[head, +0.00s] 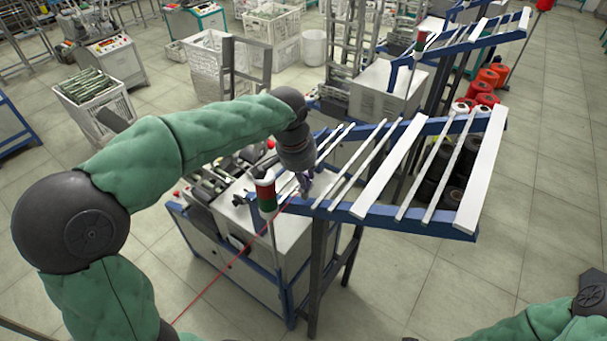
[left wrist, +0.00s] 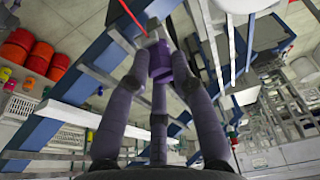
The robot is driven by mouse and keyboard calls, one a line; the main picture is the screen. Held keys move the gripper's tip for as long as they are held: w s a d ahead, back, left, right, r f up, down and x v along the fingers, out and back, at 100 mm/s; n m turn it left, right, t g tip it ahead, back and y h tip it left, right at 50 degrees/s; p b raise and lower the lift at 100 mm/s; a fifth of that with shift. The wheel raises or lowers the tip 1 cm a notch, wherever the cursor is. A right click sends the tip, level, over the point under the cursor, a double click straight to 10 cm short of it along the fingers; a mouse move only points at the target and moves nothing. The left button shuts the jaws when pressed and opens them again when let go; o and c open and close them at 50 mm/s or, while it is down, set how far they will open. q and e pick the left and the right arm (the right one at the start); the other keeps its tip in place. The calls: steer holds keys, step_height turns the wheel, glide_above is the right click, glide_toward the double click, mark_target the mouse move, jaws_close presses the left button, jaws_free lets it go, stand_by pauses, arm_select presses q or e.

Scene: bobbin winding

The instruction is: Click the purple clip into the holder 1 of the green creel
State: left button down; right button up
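The purple clip (left wrist: 160,62) is between the fingertips of my left gripper (left wrist: 163,68) in the left wrist view, and the fingers close around it. In the head view my left gripper (head: 303,184) points down at the near left end of a creel frame (head: 395,217); the clip is too small to make out there. This frame is blue with white bars, and I see no plainly green creel. Holder 1 cannot be made out, nor whether the clip touches the frame. Only part of my right arm shows at the bottom right; its gripper is out of view.
A pole with a red, green and white top (head: 266,195) stands close left of my left gripper. A thin red thread (head: 232,262) runs past it. Red spools (head: 483,85) stand at the back right. The floor at the front right is clear.

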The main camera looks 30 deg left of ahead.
arm_select(q)
steer(key=shift+w+p+v, duration=0.2)
steer(key=shift+p+v, duration=0.35)
steer(key=shift+v, duration=0.2)
steer(key=shift+w+p+v, duration=0.15)
steer(key=shift+p+v, duration=0.45)
steer(key=shift+v, duration=0.15)
steer(key=shift+w+p+v, duration=0.2)
steer(key=shift+p+v, duration=0.35)
steer(key=shift+v, duration=0.25)
steer(key=shift+f, duration=0.1)
